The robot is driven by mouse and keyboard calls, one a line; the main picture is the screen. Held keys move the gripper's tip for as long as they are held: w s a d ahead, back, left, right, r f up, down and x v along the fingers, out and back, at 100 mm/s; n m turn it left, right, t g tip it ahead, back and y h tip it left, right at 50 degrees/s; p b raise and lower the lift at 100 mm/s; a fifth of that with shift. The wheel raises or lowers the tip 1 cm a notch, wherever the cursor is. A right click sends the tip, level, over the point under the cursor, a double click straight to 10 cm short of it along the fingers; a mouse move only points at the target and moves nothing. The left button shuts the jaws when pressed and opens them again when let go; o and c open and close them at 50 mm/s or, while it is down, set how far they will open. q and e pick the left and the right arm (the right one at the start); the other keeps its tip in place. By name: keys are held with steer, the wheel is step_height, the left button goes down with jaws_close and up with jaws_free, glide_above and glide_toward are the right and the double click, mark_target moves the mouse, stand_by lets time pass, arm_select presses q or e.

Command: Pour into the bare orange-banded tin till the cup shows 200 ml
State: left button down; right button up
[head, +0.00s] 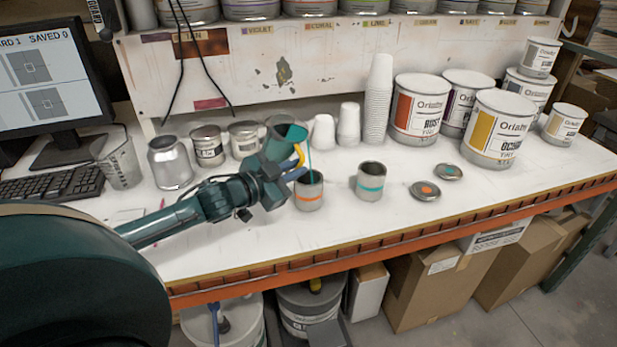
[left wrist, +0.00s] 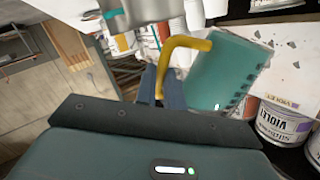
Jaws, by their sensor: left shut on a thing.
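My left gripper (head: 294,172) is shut on the yellow handle of a cup (head: 286,132) holding teal liquid. The cup is tilted above the orange-banded tin (head: 309,196), and a thin teal stream runs down into the tin's open top. The tin stands upright on the bench, just below the gripper. In the left wrist view the cup (left wrist: 225,75) looks teal with dark marks along its side. I cannot read the level there. The left gripper's fingers (left wrist: 165,88) meet the yellow handle. My right gripper is in neither view.
A teal-banded tin (head: 370,182) stands right of the orange-banded one. Two lids (head: 425,190) lie farther right. A clear beaker (head: 120,162), a metal can (head: 170,163) and small tins (head: 207,146) stand left. Paper cups (head: 378,100) and large paint tins (head: 418,108) stand behind.

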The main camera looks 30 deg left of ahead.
arm_select(q)
steer(key=shift+a+f+m+y, duration=0.15)
steer(key=shift+a+m+y, duration=0.2)
steer(key=shift+m, duration=0.35)
stand_by(3.0)
steer(key=shift+a+f+m+y+b, duration=0.1)
steer(key=shift+a+m+y+b, duration=0.1)
steer(key=shift+m+y+b, duration=0.45)
stand_by(3.6)
